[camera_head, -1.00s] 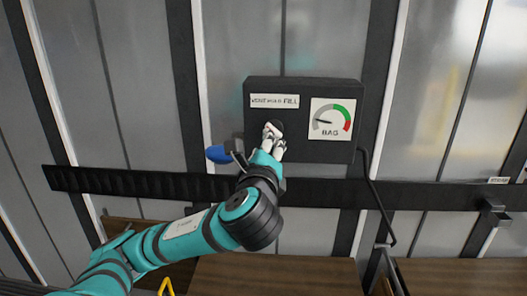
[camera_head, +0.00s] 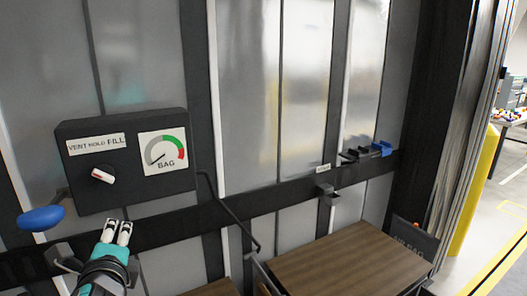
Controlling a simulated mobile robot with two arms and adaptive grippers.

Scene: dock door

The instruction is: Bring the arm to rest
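My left gripper (camera_head: 117,231) is at the lower left of the head view, below the dark control box (camera_head: 125,195). Its two pale fingers point up with a narrow gap and nothing between them. It is clear of the knob (camera_head: 103,175), a white handle with a red end under the label "VENT HOLD FILL" (camera_head: 96,144). The BAG gauge (camera_head: 163,152) has its needle pointing to the lower left, outside the green and red bands. My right gripper is not in view.
A blue handle (camera_head: 41,219) sticks out left of the box. A dark rail (camera_head: 255,203) crosses the door, with a bracket (camera_head: 327,193) and blue and black clips (camera_head: 368,152). A wooden surface (camera_head: 350,258) lies low on the right, before a yellow post (camera_head: 474,190).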

